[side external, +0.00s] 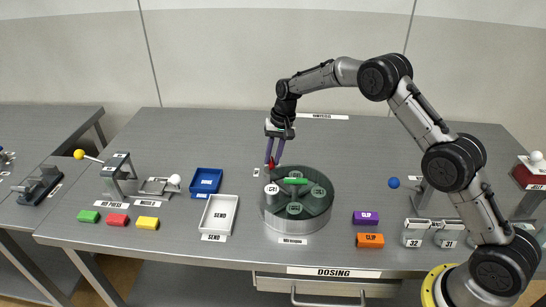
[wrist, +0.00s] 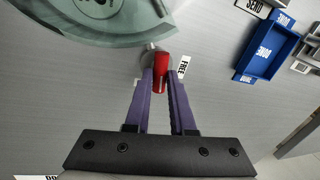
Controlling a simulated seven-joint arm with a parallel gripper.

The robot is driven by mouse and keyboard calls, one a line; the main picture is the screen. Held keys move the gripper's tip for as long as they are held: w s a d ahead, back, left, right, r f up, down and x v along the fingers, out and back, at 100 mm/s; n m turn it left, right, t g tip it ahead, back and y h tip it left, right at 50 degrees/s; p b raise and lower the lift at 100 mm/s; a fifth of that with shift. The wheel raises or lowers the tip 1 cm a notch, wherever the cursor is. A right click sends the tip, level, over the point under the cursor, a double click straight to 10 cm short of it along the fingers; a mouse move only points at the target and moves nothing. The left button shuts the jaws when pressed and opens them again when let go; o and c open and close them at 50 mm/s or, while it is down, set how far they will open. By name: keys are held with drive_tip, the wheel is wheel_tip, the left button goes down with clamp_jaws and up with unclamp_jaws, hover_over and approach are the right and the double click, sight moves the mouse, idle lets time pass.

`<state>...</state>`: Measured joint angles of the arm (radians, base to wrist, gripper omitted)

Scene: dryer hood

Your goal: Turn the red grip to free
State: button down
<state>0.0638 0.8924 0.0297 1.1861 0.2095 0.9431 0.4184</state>
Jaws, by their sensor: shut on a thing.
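The red grip (wrist: 160,72) sits between the two purple fingers of my gripper (wrist: 158,85) in the wrist view, beside the edge of the round turntable. A small metal stub joins it at its far end. The white FREE label (wrist: 184,66) is just right of the grip, close to the right finger. In the side external view my gripper (side external: 273,158) points down onto the red grip (side external: 270,165), at the back left of the round dosing drum (side external: 318,222). My gripper is shut on the grip. The fingers partly hide the grip.
The table behind the drum is clear.

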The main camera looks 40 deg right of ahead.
drive_tip(key=n, duration=0.4)
drive_tip(key=shift+w+g, duration=0.1)
drive_tip(key=shift+g, duration=0.3)
drive_tip(key=n, duration=0.4)
drive_tip(key=shift+w+g, duration=0.1)
drive_tip(key=shift+g, duration=0.2)
drive_tip(key=n, duration=0.4)
drive_tip(key=shift+w+a+n+g, duration=0.1)
drive_tip(key=shift+a+n+g, duration=0.05)
drive_tip(key=shift+n+g, duration=0.2)
drive_tip(key=shift+a+n+g, duration=0.1)
drive_tip(key=shift+n+g, duration=0.25)
drive_tip(key=shift+n, duration=1.1)
drive_tip(key=c, duration=0.8)
unclamp_jaws()
drive_tip(key=shift+o, duration=0.2)
drive_tip(key=shift+r, duration=0.1)
